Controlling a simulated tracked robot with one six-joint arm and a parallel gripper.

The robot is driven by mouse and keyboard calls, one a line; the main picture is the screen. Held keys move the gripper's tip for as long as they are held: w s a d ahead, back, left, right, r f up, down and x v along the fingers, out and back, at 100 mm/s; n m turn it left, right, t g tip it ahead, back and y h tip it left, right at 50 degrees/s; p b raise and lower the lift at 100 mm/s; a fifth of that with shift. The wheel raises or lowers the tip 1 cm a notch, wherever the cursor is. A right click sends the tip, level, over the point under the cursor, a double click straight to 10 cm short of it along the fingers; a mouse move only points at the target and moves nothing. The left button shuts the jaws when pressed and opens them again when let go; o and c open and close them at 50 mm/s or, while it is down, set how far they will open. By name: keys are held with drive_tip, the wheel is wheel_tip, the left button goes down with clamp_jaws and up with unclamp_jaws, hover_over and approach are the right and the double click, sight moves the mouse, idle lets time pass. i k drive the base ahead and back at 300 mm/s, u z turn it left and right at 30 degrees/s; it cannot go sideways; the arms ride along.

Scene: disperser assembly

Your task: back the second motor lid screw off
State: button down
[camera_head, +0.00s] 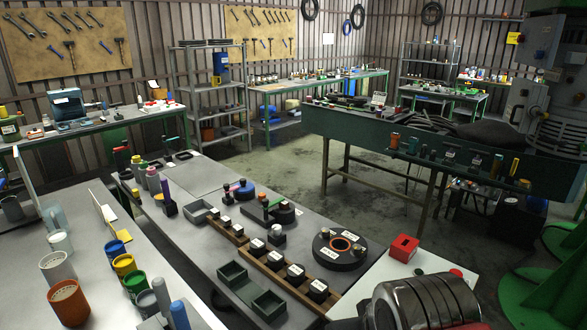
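No part that I can surely name as the motor lid or its second screw is clear in this view. A round black part (326,259) with an orange ring around its centre lies flat on the grey bench, right of the middle. Small light marks on its top are too small to tell as screws. A large dark, glossy, banded cylinder (424,302) fills the bottom right corner, partly cut off by the frame edge; I cannot tell whether it is a motor or part of my arm. My gripper's fingers do not show.
A wooden rack (268,270) with several labelled black-and-white parts and dark green open bins (233,276) stand on the near bench. A red block (403,247) sits on a white surface at right. Coloured cups (124,264) line the left bench. Open floor (270,178) lies behind.

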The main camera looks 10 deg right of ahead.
sight(523, 93)
drive_tip(key=z, duration=0.95)
